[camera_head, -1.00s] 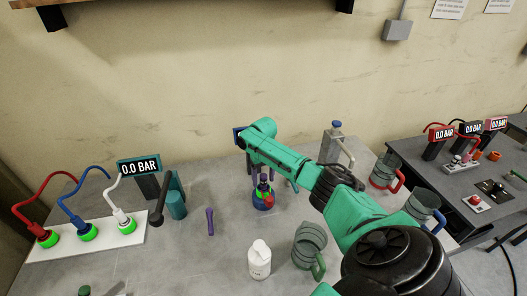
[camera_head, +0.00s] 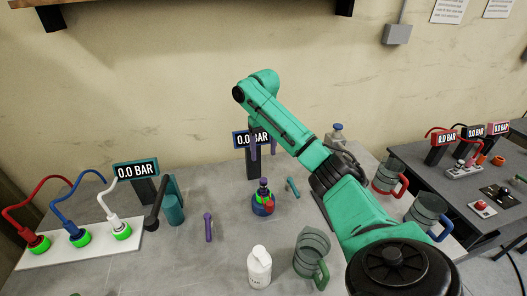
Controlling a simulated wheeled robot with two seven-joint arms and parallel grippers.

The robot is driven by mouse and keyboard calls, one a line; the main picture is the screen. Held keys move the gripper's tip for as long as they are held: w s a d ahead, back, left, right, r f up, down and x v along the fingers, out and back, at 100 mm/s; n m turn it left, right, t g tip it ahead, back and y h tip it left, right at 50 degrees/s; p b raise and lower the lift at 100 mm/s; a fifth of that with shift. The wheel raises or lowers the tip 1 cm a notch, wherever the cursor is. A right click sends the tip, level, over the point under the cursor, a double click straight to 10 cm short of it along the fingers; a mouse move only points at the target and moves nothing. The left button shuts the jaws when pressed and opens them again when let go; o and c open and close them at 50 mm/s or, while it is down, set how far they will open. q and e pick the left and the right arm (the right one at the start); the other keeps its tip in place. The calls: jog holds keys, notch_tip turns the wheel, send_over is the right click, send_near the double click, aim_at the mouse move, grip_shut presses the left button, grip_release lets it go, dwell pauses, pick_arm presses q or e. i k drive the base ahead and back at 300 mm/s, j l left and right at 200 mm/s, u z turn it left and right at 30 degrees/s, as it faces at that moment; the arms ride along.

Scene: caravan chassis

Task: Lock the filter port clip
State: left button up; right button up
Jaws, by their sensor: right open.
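A small round device, apparently the filter port (camera_head: 263,206), stands upright on the grey table, with a dark top, green marks and a blue and red body. I cannot make out its clip or the clip's position at this size. My right gripper (camera_head: 263,155) hangs from the teal arm above and behind the port, apart from it. Its two purple fingers are spread, with nothing between them. A 0.0 BAR display (camera_head: 243,139) stands behind the fingers and is partly covered by them. My left gripper is not in view.
A purple tool (camera_head: 208,227) and a small teal stick (camera_head: 293,187) lie beside the port. A white bottle (camera_head: 259,268) and a green-handled jug (camera_head: 311,252) stand in front. A hose panel (camera_head: 60,254) is at left. Red-handled (camera_head: 387,175) and blue-handled (camera_head: 427,212) jugs stand at right.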

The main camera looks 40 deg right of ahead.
aim_at(269, 206)
jog(key=k+j, duration=0.6)
jog(key=j, duration=0.15)
jog(key=k+j, duration=0.55)
jog(key=j, duration=0.15)
